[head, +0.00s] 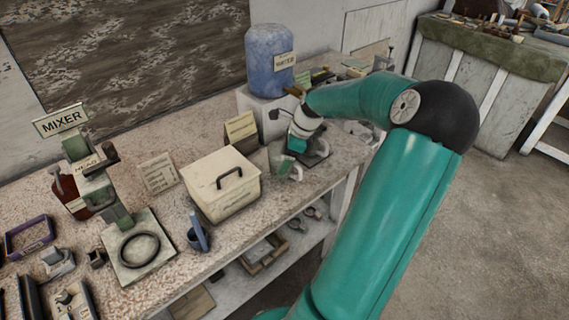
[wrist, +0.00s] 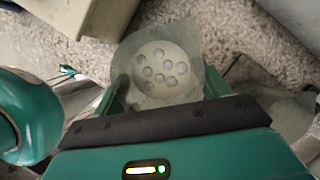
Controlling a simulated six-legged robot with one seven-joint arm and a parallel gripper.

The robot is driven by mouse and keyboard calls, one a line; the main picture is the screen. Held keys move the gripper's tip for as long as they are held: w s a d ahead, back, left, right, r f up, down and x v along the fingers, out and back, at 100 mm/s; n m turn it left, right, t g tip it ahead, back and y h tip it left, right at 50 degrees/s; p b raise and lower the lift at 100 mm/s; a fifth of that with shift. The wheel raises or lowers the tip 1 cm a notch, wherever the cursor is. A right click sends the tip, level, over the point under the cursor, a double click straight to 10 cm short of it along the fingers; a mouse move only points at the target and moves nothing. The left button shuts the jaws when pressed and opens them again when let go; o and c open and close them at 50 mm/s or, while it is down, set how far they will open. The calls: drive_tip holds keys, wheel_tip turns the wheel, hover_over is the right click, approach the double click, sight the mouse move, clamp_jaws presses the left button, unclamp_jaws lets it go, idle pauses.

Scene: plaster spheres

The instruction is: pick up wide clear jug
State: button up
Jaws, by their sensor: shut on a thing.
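The wide clear jug (wrist: 185,55) is between my gripper's fingers in the wrist view, seen from above. A pale disc with several round grey spots shows through it. My gripper (wrist: 163,88) is shut on the jug, with one green finger on each side. In the head view my gripper (head: 296,146) is at the bench's right part, and the jug (head: 277,158) shows small beside it, partly hidden. I cannot tell whether the jug's base touches the bench.
A cream lidded box (head: 218,188) stands left of the jug. A blue water bottle (head: 270,62) on a white stand is behind.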

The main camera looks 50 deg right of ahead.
sight(295, 164)
drive_tip(key=s+r, duration=0.1)
drive_tip(key=r, duration=0.1)
drive_tip(key=s+a+r, duration=0.1)
drive_tip(key=s, duration=0.1)
drive_tip(key=s+a+r, duration=0.1)
drive_tip(key=s+r, duration=0.1)
drive_tip(key=shift+a+r, duration=0.15)
drive_tip(key=shift+r, duration=0.2)
drive_tip(key=s+a+r, duration=0.3)
drive_tip(key=s, duration=0.4)
drive_tip(key=shift+s+a+r, duration=0.15)
drive_tip(key=shift+a+r, duration=0.05)
drive_tip(key=shift+a, duration=0.1)
